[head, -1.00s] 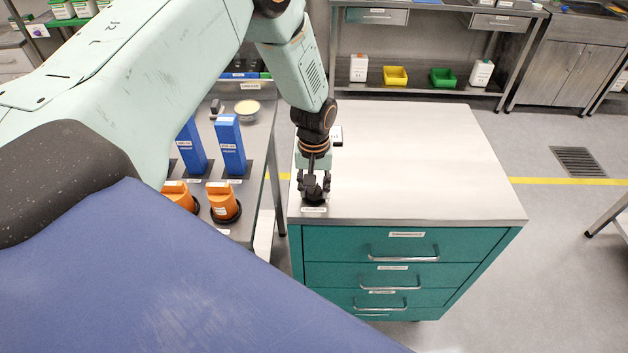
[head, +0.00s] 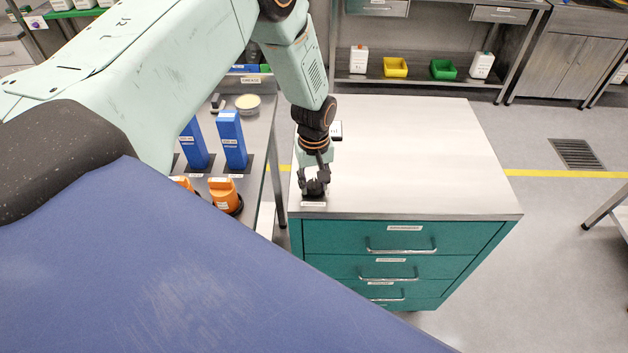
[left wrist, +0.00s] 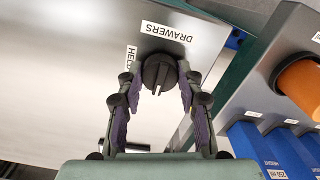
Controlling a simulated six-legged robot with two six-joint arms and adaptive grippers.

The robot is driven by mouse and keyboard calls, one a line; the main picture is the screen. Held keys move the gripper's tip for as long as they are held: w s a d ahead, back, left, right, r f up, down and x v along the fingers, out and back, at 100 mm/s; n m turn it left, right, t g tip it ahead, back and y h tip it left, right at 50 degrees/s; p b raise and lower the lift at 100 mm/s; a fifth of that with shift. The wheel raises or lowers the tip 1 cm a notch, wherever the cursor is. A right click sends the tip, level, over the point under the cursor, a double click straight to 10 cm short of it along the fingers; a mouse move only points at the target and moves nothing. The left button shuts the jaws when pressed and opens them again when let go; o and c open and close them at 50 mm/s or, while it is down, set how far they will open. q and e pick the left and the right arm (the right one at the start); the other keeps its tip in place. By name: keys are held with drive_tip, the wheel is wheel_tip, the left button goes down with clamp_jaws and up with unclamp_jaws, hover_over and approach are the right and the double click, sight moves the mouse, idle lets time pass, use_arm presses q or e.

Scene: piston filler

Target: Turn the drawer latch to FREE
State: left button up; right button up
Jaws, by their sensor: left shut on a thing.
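The drawer latch is a round black knob (left wrist: 157,70) on the pale top of the teal drawer cabinet (head: 400,237), near its front left corner. In the left wrist view its raised grip has a light line pointing down, toward my gripper's palm. A DRAWERS label (left wrist: 166,32) is above it and a partly covered HELD label (left wrist: 131,60) is at its left. No FREE label shows. My left gripper (head: 314,186) points down at the knob, its purple-padded fingers (left wrist: 160,80) shut on it from both sides. My right gripper is out of view.
The rest of the cabinet top (head: 420,150) is mostly clear, with a small black-and-white item (head: 336,131) behind the gripper. At left, a metal bench holds blue blocks (head: 232,140) and an orange-topped part (head: 223,194). A shelf with yellow (head: 395,67) and green bins stands behind.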

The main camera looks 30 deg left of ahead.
sight(314, 184)
use_arm(q)
drive_tip(key=o, duration=1.2)
drive_tip(key=shift+c, duration=0.2)
wheel_tip(314, 184, up, 12)
drive_tip(key=s+d+f+m, duration=0.2)
drive_tip(key=s+d+f, duration=0.2)
drive_tip(key=s+f, duration=0.35)
drive_tip(key=s+d+f+m, duration=0.3)
drive_tip(key=s+f, duration=0.3)
drive_tip(key=s, duration=0.3)
drive_tip(key=s+d+m, duration=0.1)
drive_tip(key=s+m, duration=0.3)
drive_tip(key=s, duration=1.2)
wheel_tip(314, 184, down, 21)
drive_tip(key=b, duration=2)
drive_tip(key=shift+w+b, duration=0.25)
drive_tip(key=shift+b, duration=0.1)
